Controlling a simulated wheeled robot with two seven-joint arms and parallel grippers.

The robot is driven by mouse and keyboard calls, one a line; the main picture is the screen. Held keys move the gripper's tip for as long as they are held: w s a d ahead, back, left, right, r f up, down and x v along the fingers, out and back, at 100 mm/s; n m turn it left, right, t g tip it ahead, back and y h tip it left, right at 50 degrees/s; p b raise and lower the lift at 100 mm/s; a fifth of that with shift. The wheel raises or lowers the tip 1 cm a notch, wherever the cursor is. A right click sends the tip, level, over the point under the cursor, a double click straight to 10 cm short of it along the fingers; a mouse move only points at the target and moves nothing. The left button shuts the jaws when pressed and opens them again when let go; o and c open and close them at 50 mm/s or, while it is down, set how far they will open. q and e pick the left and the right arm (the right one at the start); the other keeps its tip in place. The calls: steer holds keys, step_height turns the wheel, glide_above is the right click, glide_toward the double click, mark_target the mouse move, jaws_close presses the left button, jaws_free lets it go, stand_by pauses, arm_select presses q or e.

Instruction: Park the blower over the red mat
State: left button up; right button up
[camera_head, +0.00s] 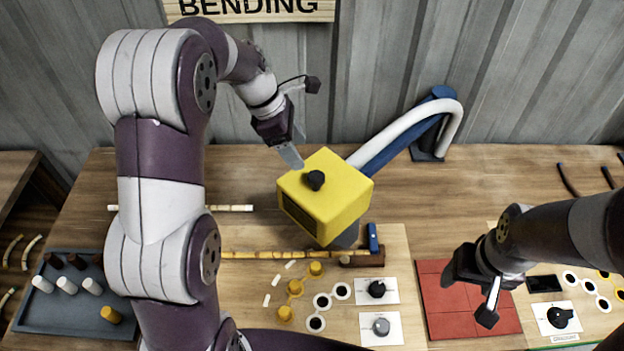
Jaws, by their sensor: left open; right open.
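The blower is a yellow box (330,200) with a black knob (315,180) on top. It hangs from a blue arm with a white hose (405,132) that rises from a stand at the back. The box is over the middle of the table, left of the red mat (440,318). My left gripper (291,152) is open just behind and left of the knob, its finger close to the box's top edge; I cannot tell if it touches. My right gripper (468,296) is open and empty above the red mat, hiding part of it.
A rattan pole (270,255) lies across the board below the blower, ending at a wooden block (365,259) with a blue clamp. Yellow pegs, white rings and two dial plates (381,328) are in front. A blue-grey tray (70,315) with several pegs is at left.

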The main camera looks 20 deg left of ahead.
mark_target(317, 176)
arm_select(q)
steer(key=b+x, duration=0.1)
steer(key=x, duration=0.1)
steer(key=b+x, duration=0.1)
steer(key=x, duration=0.2)
steer(key=shift+w+d, duration=0.2)
steer(key=shift+d, duration=0.15)
steer(key=p+x, duration=0.1)
steer(key=x, duration=0.1)
steer(key=shift+d+f+p, duration=0.15)
steer(key=shift+f+p, duration=0.1)
steer(key=shift+p, duration=0.05)
steer(key=shift+f, duration=0.6)
arm_select(e)
steer(key=f, duration=0.2)
steer(key=shift+w+d+f, duration=0.1)
steer(key=shift+d+f, duration=0.1)
steer(key=shift+f, duration=0.15)
arm_select(q)
steer(key=shift+d, duration=0.15)
steer(key=shift+c, duration=0.9)
jaws_close()
arm_select(e)
steer(key=shift+w, duration=0.1)
